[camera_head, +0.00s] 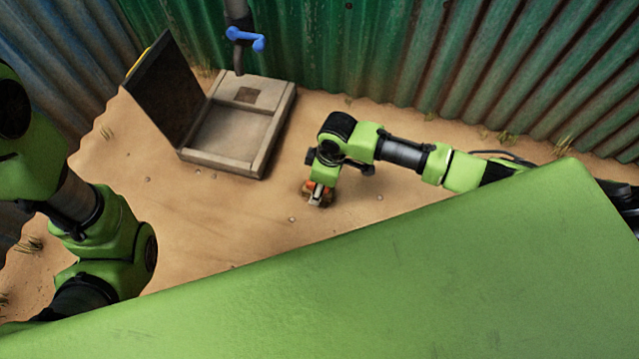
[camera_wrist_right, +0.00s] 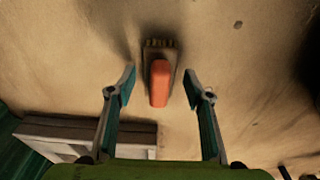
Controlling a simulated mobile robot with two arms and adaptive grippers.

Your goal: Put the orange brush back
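The orange brush (camera_wrist_right: 160,84) lies on the sandy ground in the right wrist view, with a dark body and bristles showing at its far end. My right gripper (camera_wrist_right: 159,87) is open, with one finger on each side of the brush and a gap on both sides. In the head view my right gripper (camera_head: 318,193) points down at the ground and covers most of the brush (camera_head: 308,186); only bits of orange show around the fingers. My left arm is at the left edge, and its gripper is out of view.
A shallow stone-coloured box (camera_head: 268,148) with a dark raised lid (camera_head: 168,95) stands left of my right gripper. Its edge (camera_wrist_right: 90,135) shows in the right wrist view. A blue tap handle (camera_head: 246,38) hangs behind it. Corrugated walls (camera_head: 350,50) close off the back. Sand between is clear.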

